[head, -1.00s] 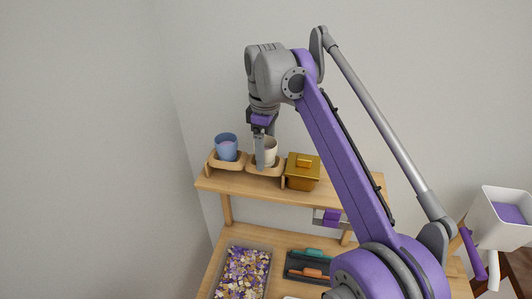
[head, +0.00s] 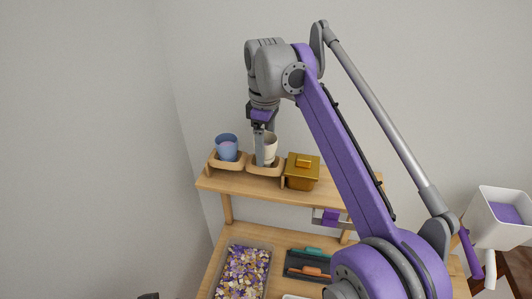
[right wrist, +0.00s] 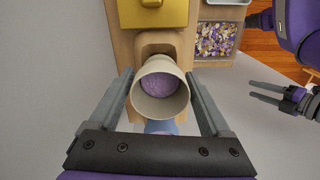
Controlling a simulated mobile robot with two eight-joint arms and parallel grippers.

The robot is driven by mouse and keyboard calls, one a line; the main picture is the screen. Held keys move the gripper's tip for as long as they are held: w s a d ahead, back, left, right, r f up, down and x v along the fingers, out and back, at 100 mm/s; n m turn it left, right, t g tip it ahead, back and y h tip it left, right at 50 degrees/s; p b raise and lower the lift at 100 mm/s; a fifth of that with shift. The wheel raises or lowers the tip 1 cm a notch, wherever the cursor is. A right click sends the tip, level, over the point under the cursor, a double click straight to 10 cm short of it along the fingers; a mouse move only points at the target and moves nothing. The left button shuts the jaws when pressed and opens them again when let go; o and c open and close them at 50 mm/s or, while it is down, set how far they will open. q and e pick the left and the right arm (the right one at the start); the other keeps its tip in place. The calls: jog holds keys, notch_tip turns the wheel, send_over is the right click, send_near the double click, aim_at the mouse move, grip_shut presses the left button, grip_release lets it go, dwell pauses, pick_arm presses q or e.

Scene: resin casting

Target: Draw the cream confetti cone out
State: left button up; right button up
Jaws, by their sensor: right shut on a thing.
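The cream cone (head: 270,148) stands upright at the wooden holder (head: 266,172) on the upper shelf, beside the blue cup (head: 226,146). In the right wrist view the cone (right wrist: 160,111) shows from above, with purple filling inside. My right gripper (head: 264,162) points down and is shut on the cone, a finger on each side; the near finger hides part of it. Whether the cone's base is clear of the holder is hidden. My left gripper (right wrist: 266,92) is at the right of the right wrist view, its fingers apart and empty.
A gold lidded box (head: 302,174) stands close to the right of the holder. A tray of purple and cream confetti (head: 243,272) and a dark rack (head: 308,267) are on the lower surface. A wall is close at the left. A white bin (head: 500,215) stands at far right.

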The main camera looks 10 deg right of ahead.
jog(key=shift+w+r+p, duration=0.1)
jog(key=shift+r+p, duration=0.95)
jog(key=shift+r, duration=2.1)
pick_arm(q)
jog(key=shift+t, duration=0.3)
jog(key=w+r, duration=0.1)
jog(key=r, duration=0.1)
jog(key=w+r, duration=0.1)
jog(key=shift+w+r, duration=0.15)
jog(key=shift+r, duration=0.25)
pick_arm(e)
jog(key=shift+f, duration=0.1)
